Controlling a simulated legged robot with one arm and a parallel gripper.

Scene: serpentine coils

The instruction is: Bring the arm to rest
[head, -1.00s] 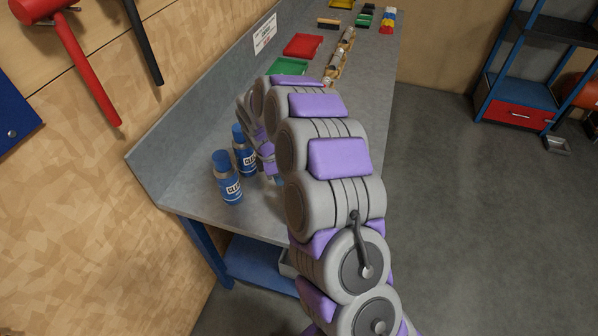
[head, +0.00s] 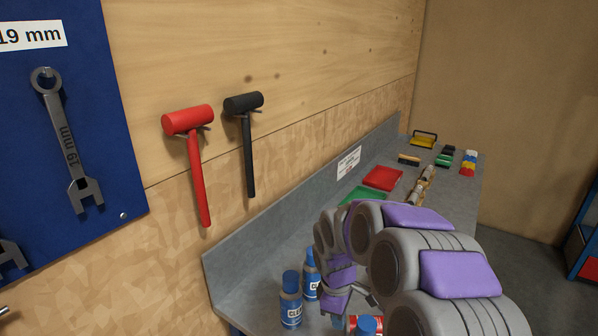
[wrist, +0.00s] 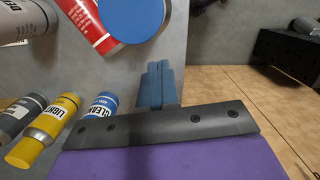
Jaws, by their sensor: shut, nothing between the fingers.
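My arm, a chain of thick grey discs with purple pads (head: 458,272), curls over the near end of the workbench in the head view. My gripper (wrist: 158,70) shows in the wrist view as two blue fingers pressed together with nothing between them. In the head view the arm's end bends down beside two blue-capped cleaner bottles (head: 291,300), and the fingers are mostly hidden there. A red can (head: 366,325) with a blue top stands close by, partly cut off by the frame edge.
The wrist view shows a yellow bottle (wrist: 42,132), a blue bottle (wrist: 102,105) and a red can (wrist: 92,25) near the fingers. Red (head: 383,178) and green (head: 362,196) trays lie farther along the grey bench. Red (head: 198,165) and black (head: 247,140) mallets hang on the wall.

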